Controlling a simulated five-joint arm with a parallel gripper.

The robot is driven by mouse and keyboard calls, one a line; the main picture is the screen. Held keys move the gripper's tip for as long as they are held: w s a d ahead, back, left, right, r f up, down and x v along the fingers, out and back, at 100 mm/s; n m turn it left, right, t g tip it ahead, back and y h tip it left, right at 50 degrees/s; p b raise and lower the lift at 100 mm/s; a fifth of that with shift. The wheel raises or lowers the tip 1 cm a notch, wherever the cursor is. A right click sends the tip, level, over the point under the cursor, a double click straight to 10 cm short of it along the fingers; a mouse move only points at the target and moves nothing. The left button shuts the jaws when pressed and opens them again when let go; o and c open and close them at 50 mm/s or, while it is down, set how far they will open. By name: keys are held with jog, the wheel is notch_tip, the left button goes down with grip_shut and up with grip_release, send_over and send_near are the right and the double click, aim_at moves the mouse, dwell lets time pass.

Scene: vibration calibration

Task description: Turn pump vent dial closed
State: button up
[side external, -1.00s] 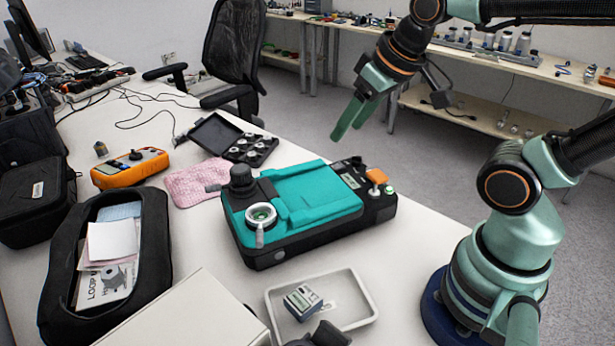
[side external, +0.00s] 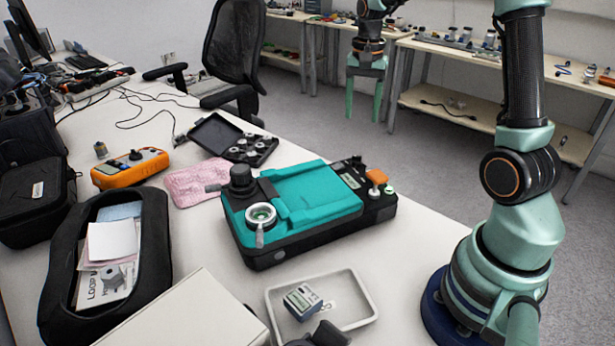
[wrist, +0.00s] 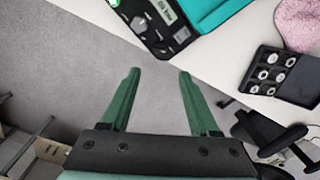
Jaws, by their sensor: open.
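The teal and black pump unit (side external: 312,200) sits on the white table in the side view. A round dial (side external: 261,216) with a pale ring, a green centre and a grey lever pointing toward the camera is on its left end; I take this to be the vent dial. A black knob (side external: 241,178) stands behind it. My gripper (side external: 363,108) is open and empty, raised beyond the table's far edge with its fingers pointing down. The wrist view shows both green fingers (wrist: 157,85) apart over the floor, with the pump's control end (wrist: 160,22) above them. The dial is outside the wrist view.
A white tray (side external: 369,318) holding a small grey device (side external: 303,301) is in front of the pump. A pink cloth (side external: 198,183), an open black case (side external: 213,133) of round parts and an orange meter (side external: 130,169) lie behind and left. A black bag (side external: 157,233) stands left.

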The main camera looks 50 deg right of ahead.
aim_at(357, 156)
notch_tip(357, 156, down, 12)
jog(key=shift+d+f, duration=0.1)
dwell(0.5)
grip_shut()
